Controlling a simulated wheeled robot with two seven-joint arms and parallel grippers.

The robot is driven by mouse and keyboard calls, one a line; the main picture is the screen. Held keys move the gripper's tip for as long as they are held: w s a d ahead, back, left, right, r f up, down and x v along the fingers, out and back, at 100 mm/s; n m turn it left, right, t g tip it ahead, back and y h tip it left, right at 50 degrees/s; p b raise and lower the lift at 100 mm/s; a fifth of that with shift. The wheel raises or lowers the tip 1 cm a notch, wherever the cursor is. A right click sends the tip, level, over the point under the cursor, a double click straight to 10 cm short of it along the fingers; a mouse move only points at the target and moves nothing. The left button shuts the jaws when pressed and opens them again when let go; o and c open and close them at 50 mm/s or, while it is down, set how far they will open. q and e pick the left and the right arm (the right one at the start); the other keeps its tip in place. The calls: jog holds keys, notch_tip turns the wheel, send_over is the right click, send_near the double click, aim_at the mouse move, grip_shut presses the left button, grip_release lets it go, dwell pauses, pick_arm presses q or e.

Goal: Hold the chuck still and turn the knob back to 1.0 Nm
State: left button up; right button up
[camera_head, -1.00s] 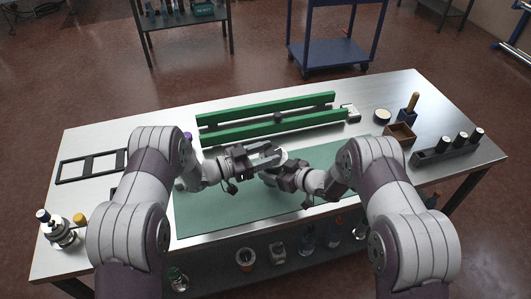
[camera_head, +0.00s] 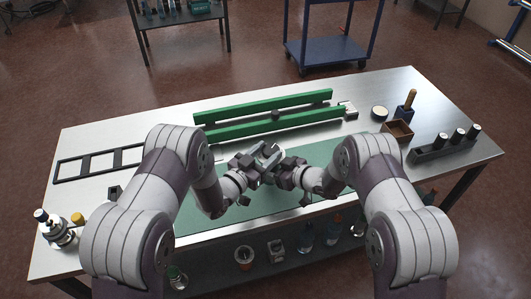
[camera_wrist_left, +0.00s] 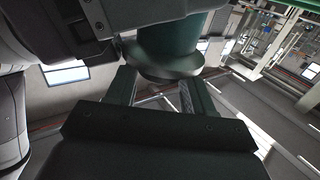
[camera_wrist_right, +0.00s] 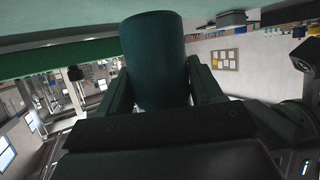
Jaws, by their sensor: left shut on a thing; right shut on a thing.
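The tool with the chuck and knob is mostly hidden between my two grippers in the head view. My left gripper (camera_head: 268,155) comes in from the left and is shut on it; in the left wrist view a green cylinder with a shiny metal ring (camera_wrist_left: 165,62) sits between its fingers. My right gripper (camera_head: 284,163) faces it from the right, close by, and is shut on the tool's dark green cylindrical body (camera_wrist_right: 155,62). I cannot tell for sure which gripped part is the knob. No torque scale is readable.
The grippers work above a green mat (camera_head: 225,215) on the metal table. Behind them lie two long green rails (camera_head: 265,108). A black frame (camera_head: 98,163) lies left; a wooden box (camera_head: 398,131) and a dark rack (camera_head: 445,147) stand right. Bottles (camera_head: 60,232) stand at the front left.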

pick_arm(q)
jog(key=o, duration=0.8)
jog(key=shift+c, duration=0.2)
jog(key=v, duration=1.2)
